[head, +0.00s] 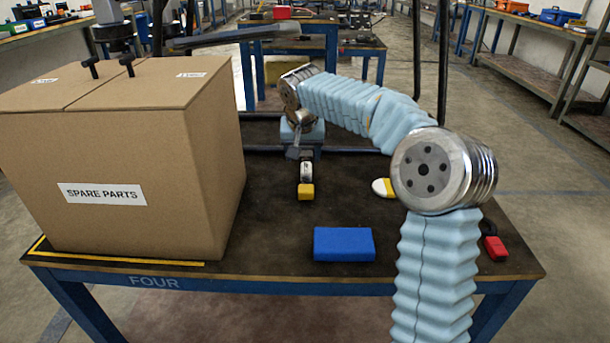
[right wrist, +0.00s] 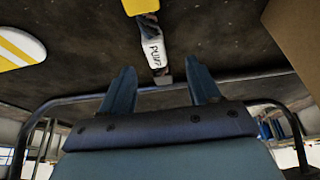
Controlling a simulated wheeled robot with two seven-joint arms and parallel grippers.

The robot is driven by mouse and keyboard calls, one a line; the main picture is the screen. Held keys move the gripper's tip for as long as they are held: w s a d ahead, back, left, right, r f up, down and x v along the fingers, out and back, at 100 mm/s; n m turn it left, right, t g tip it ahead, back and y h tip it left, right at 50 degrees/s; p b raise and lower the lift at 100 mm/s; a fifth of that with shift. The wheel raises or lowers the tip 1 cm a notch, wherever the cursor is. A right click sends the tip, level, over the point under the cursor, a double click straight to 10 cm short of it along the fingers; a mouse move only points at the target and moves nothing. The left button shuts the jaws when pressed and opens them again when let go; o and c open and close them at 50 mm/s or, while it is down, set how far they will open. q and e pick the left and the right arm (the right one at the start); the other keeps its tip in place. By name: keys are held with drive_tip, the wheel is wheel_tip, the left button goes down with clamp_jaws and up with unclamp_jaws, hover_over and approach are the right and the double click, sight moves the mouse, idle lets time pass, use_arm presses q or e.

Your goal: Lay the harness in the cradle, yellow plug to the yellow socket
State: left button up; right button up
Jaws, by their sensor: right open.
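The harness shows as a white piece marked PUMP (right wrist: 153,52) with a yellow plug (head: 306,192), lying on the table. The plug also shows at the top of the right wrist view (right wrist: 141,6). My right gripper (right wrist: 163,78) is open. Its two dark fingers stand apart, with the far end of the white piece in line between their tips. I cannot tell whether they touch it. In the head view the gripper (head: 299,150) is just behind the harness, partly hidden by its own wrist. I cannot make out the cradle or yellow socket. My left gripper is not in view.
A large SPARE PARTS carton (head: 130,165) fills the table's left side. A blue block (head: 343,244) lies near the front edge. A white and yellow piece (head: 381,187) and a red piece (head: 495,247) lie right. Dark tubes (head: 444,60) rise behind.

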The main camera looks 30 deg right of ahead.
sight(306, 169)
drive_tip(key=x, duration=0.6)
drive_tip(key=shift+s+d+f, duration=0.2)
drive_tip(key=shift+d+f, duration=0.15)
clamp_jaws()
drive_tip(key=shift+r, duration=0.1)
